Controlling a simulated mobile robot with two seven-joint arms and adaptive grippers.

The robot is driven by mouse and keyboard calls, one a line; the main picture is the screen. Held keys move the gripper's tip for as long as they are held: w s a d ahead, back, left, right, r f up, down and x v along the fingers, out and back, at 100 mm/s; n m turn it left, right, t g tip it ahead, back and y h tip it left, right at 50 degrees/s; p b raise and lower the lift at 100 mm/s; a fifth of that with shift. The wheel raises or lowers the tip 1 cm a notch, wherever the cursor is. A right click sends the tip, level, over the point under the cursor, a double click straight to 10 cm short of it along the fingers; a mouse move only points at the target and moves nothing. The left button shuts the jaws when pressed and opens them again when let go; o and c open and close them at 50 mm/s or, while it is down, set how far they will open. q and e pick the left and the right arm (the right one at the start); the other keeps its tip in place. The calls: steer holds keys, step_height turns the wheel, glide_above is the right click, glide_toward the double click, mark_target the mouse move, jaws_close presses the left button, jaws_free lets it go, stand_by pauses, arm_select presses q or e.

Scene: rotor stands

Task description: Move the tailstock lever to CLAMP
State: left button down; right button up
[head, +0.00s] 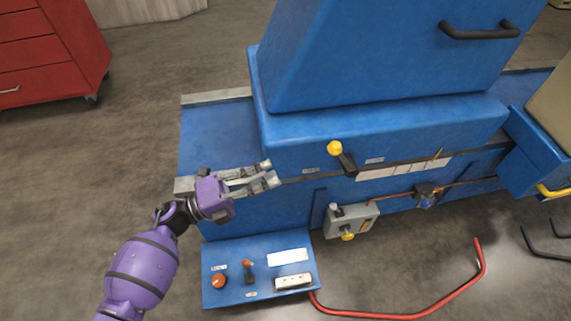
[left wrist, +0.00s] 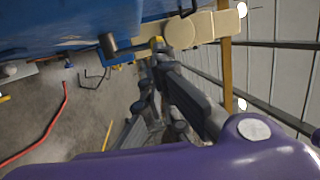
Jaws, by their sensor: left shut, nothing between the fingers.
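A lever with a yellow ball knob (head: 335,148) and a short black arm (head: 347,164) sits on the front of the blue machine body (head: 380,125). Its knob points up and left. A small label (head: 310,170) is on its left and another (head: 375,160) on its right; neither is legible. My left gripper (head: 271,173) is shut and empty, left of the lever and apart from it, its fingers pointing right. Its dark fingers (left wrist: 150,72) also show in the left wrist view. My right gripper is not in view.
A blue control panel (head: 230,290) with a red knob and small lever is below my left gripper. A grey box (head: 352,222) with a yellow knob is below the lever. A red bent bar (head: 440,302) stands out over the floor. A red cabinet (head: 50,50) is far left.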

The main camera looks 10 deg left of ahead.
mark_target(328, 149)
arm_select(q)
steer(key=p+x, duration=0.1)
steer(key=x, duration=1.1)
steer(key=shift+w+d+r, duration=0.1)
steer(key=shift+w+d, duration=0.1)
steer(key=shift+d, duration=0.15)
